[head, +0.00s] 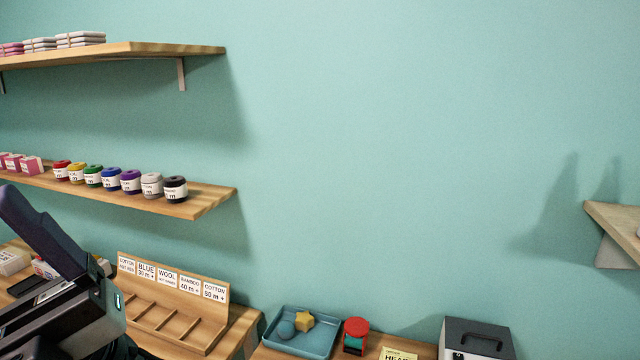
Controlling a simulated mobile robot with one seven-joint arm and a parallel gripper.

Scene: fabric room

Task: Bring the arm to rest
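My arm shows at the lower left of the head view as dark links that cross in front of a wooden counter. My gripper's fingers do not show clearly, so I cannot tell where they end or whether they hold anything. The arm hides part of the counter and some small boxes behind it.
A wooden sorting rack (172,338) with labels stands right of my arm. A red-topped jar (356,334) and dark box (478,338) stand further right. Shelves (205,201) hold yarn rolls.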

